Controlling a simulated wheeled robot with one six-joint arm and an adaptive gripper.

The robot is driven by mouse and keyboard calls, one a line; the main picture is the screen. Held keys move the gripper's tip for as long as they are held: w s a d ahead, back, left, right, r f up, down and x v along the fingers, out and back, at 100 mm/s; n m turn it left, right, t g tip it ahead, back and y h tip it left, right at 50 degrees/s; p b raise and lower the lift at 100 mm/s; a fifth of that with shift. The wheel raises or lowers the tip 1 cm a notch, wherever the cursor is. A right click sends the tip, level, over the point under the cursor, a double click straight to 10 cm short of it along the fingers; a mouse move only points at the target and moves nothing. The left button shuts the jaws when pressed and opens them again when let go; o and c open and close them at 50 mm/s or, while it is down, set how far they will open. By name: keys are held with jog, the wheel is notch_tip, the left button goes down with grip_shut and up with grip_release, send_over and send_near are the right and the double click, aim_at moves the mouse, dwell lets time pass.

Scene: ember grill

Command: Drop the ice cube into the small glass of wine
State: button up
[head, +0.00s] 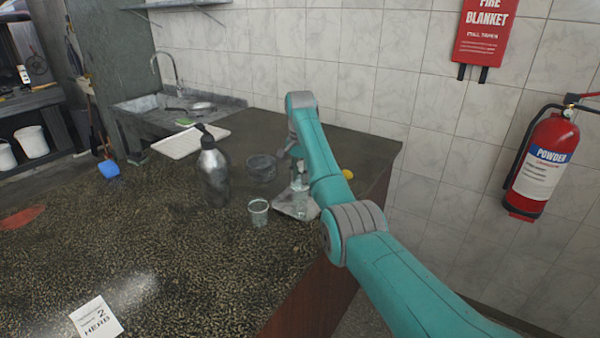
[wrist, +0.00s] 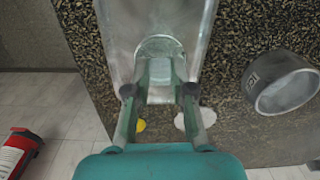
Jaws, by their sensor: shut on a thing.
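My gripper (head: 297,183) hangs over a shiny tray at the right end of the counter. In the wrist view its fingers (wrist: 160,80) are closed on a pale, clear piece that I take to be the ice cube (wrist: 158,92); its outline is hard to make out. A round, clear glass shape (wrist: 160,47) shows at the fingertips, over the tray. Whether they touch I cannot tell. Another small clear glass (head: 258,213) stands upright on the counter, left of my gripper. Which glass holds wine is not clear.
The tray (head: 296,208) lies near the counter edge. A dark ice bowl (head: 262,168) is left of my gripper; the wrist view shows its rim (wrist: 285,85). A yellow thing (head: 348,174) lies behind my arm. The front counter is mostly clear.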

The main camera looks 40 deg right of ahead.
jog(key=o, duration=0.8)
dwell(0.8)
